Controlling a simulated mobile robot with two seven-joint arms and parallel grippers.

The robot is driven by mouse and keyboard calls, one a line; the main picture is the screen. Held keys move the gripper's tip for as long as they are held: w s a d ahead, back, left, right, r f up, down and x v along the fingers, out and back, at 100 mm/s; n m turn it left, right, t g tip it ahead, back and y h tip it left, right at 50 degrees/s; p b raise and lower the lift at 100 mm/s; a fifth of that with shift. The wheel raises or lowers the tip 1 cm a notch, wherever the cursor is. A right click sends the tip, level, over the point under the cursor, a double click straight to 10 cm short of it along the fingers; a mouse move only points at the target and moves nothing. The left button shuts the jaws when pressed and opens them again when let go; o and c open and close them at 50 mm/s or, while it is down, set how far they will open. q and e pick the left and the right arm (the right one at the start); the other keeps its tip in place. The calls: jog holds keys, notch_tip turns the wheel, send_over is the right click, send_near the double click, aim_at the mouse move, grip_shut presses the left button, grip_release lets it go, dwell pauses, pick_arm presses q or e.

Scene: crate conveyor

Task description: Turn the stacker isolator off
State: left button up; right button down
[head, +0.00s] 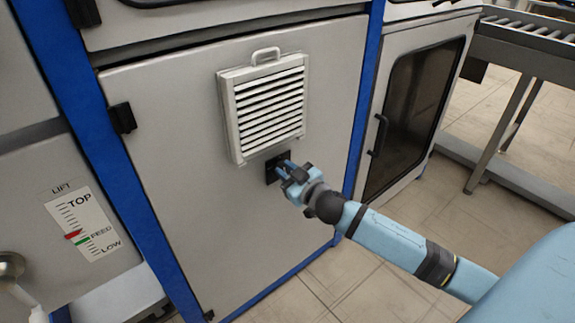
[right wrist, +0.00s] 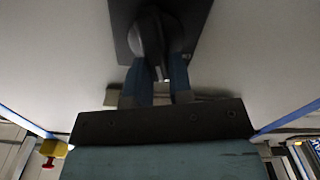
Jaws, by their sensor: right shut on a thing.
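The stacker isolator is a dark square plate (head: 270,172) with a rotary knob, on the grey cabinet panel just below a white louvred vent. My right gripper (head: 284,165) reaches it from the lower right and covers much of the plate. In the right wrist view the knob (right wrist: 152,40) is dark and round, with a grip bar running up and down the picture. The blue fingers (right wrist: 158,78) are shut on the knob's lower part, one on each side. A small pale mark shows at its lower end. Which position this marks cannot be read. My left gripper is not in view.
The louvred vent (head: 268,105) sits close above the isolator. A glazed door (head: 408,120) with a black handle is to the right. A lift gauge (head: 82,222) is at the left. The tiled floor (head: 375,285) in front is clear apart from my arm.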

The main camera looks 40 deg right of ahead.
jog(key=shift+a+r+n+p, duration=0.15)
jog(key=shift+n+p, duration=0.15)
jog(key=shift+n, duration=0.2)
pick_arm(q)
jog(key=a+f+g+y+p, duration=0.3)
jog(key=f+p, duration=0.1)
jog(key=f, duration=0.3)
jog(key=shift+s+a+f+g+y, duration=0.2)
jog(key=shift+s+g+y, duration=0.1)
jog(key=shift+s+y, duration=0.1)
pick_arm(e)
jog(key=shift+a+f+n, duration=0.2)
jog(key=shift+f+n, duration=0.15)
jog(key=shift+n, duration=1.9)
jog(key=shift+a+f+n, duration=0.15)
jog(key=shift+f+n, duration=0.25)
jog(key=shift+n, duration=1.8)
jog(key=shift+a+f+n, duration=0.2)
jog(key=shift+f+n, duration=0.15)
jog(key=shift+n, duration=1.9)
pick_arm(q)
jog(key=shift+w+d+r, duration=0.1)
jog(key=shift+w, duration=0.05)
